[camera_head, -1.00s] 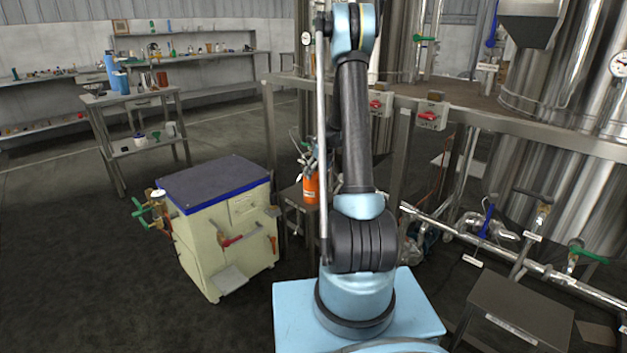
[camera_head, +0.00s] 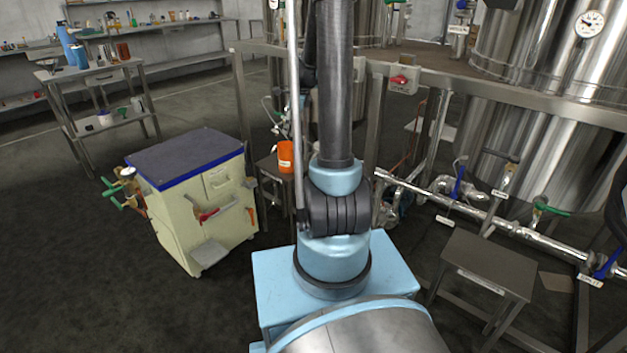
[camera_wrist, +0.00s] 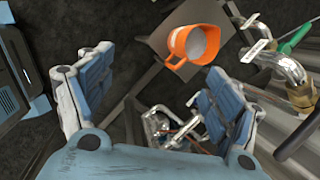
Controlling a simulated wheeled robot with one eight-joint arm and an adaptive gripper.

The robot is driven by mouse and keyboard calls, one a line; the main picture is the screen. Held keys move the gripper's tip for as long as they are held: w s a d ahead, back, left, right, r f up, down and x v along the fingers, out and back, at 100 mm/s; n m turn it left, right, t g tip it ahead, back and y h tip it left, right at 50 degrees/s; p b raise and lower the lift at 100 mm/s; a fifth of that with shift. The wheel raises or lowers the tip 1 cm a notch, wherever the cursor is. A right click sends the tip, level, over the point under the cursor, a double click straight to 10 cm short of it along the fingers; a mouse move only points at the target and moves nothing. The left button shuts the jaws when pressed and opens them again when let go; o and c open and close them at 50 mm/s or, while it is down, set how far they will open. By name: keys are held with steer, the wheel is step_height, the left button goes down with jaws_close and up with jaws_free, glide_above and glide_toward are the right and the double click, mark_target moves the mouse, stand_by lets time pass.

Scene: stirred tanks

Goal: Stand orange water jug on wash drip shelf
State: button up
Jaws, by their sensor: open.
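The orange water jug (camera_head: 286,157) stands upright on a small dark metal stand (camera_head: 266,166), just left of my arm in the head view. In the wrist view the jug (camera_wrist: 190,45) shows its pale inside and a handle on its lower left side. My gripper (camera_wrist: 157,70) is open and empty, its two blue fingers wide apart. The jug shows beyond the fingertips, up and right of centre, and is not held. My gripper is out of sight in the head view. I cannot tell which surface is the wash drip shelf.
A cream cabinet (camera_head: 200,205) with a dark, blue-edged top stands left of the jug. A low grey labelled stand (camera_head: 487,262), steel pipes (camera_head: 480,212) and tanks are on the right. A metal railing (camera_head: 465,82) crosses behind.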

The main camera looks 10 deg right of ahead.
steer(key=s+a+r+n+h, duration=0.1)
steer(key=s+r+n, duration=0.3)
steer(key=s, duration=0.7)
steer(key=s+a+r+n, duration=0.1)
steer(key=s+r+n, duration=0.1)
steer(key=s+n, duration=0.65)
steer(key=s+f+n, duration=0.3)
steer(key=s+n, duration=0.2)
steer(key=s, duration=0.5)
steer(key=s+f+n+g+h, duration=0.1)
steer(key=s+f+n, duration=0.2)
steer(key=s, duration=0.8)
steer(key=shift+d+f+n, duration=0.3)
steer(key=shift+d+n, duration=0.15)
steer(key=shift+n, duration=0.4)
